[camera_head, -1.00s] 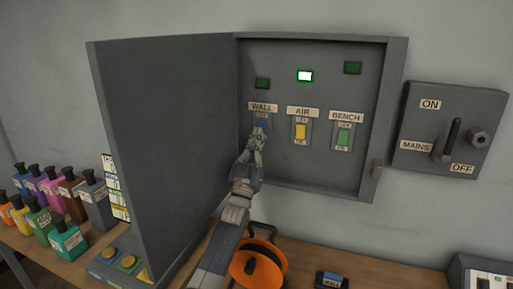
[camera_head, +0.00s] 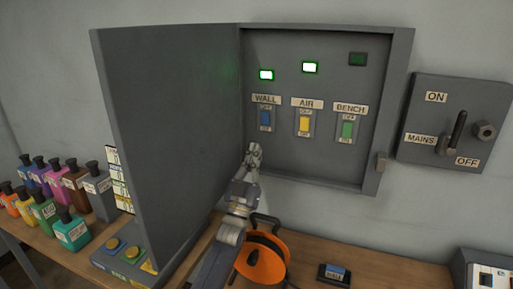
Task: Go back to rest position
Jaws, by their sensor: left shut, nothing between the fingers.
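My left gripper (camera_head: 254,150) is shut and empty. It is just below and left of the WALL switch, at the lower left inside the open grey electrical box (camera_head: 315,178). It looks apart from the blue WALL switch (camera_head: 265,118). The yellow AIR switch (camera_head: 304,124) and green BENCH switch (camera_head: 347,130) sit to its right. The WALL lamp (camera_head: 266,75) and AIR lamp (camera_head: 310,67) are lit bright green. The BENCH lamp (camera_head: 357,59) is dark. My right gripper is not in view.
The box door (camera_head: 165,130) stands open at left of my arm. An orange cable reel (camera_head: 262,262) is beside my forearm on the wooden bench (camera_head: 390,265). The mains switch box (camera_head: 450,122) is at right. Several coloured bottles (camera_head: 72,229) stand at far left.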

